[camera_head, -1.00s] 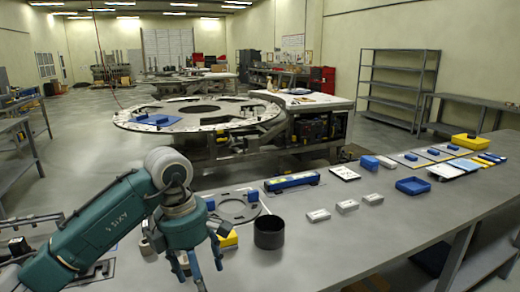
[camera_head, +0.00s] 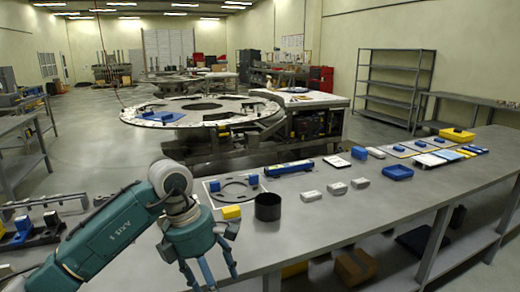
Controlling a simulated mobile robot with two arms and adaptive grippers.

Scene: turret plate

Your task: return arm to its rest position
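My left arm (camera_head: 115,232), teal with a pale grey joint, comes in from the lower left. Its gripper (camera_head: 210,274) points down at the front edge of the workbench (camera_head: 330,222). Its fingers are spread apart, with nothing seen between them. The gripper appears clear of the yellow block (camera_head: 231,212) and the black cup (camera_head: 268,207) behind it. My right gripper is not in view.
A flat ring plate (camera_head: 238,192) lies behind the yellow block. Several grey blocks, a blue bar (camera_head: 289,169) and a blue tray (camera_head: 397,172) lie along the bench. The large round turret plate (camera_head: 190,121) stands beyond.

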